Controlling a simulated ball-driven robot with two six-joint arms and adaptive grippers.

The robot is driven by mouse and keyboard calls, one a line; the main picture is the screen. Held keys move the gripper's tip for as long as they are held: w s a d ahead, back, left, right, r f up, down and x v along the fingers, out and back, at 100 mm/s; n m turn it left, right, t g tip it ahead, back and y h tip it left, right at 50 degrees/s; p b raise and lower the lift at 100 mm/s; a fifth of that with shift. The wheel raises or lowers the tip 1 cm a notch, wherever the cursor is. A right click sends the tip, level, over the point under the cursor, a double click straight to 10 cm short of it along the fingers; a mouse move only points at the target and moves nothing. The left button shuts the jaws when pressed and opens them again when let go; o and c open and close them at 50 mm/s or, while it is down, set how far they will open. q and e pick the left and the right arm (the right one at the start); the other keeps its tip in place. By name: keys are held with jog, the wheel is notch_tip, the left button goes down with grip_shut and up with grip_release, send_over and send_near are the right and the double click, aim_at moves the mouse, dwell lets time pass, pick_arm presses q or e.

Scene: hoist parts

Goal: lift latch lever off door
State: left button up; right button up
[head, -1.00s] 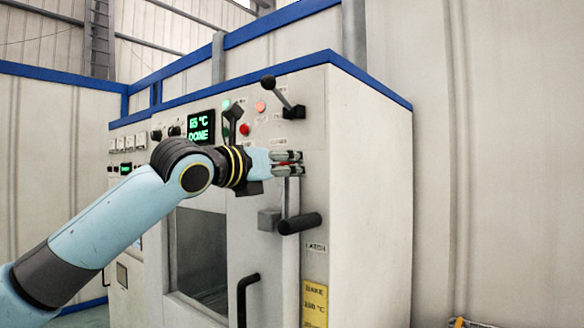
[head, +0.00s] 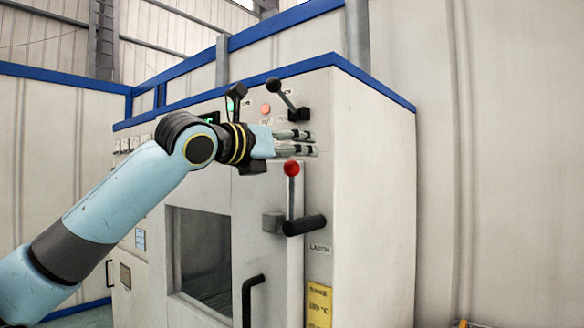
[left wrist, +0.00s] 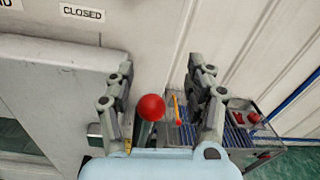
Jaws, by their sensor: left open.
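The latch lever (head: 291,200) stands upright on the cabinet front, with a red ball knob (head: 292,168) at its top and a black cylinder (head: 305,225) at its lower end. A "LATCH" label sits just under it. My left gripper (head: 311,142) is open and empty, level and pointing right, a little above the red knob in the head view. In the left wrist view the red knob (left wrist: 151,107) shows between the two spread fingers, nearer the left one, with no visible contact. The door (head: 200,240) with its window is left of the lever. My right gripper is out of view.
A second lever with a black knob (head: 273,84) sits above my gripper. A black door handle (head: 250,298) is lower down. A yellow label (head: 319,303) is below the latch. In the left wrist view a cart with small parts (left wrist: 245,125) stands beyond.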

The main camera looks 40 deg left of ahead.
pick_arm(q)
notch_tip(320, 180, up, 6)
jog(key=shift+r, duration=0.1)
dwell(0.9)
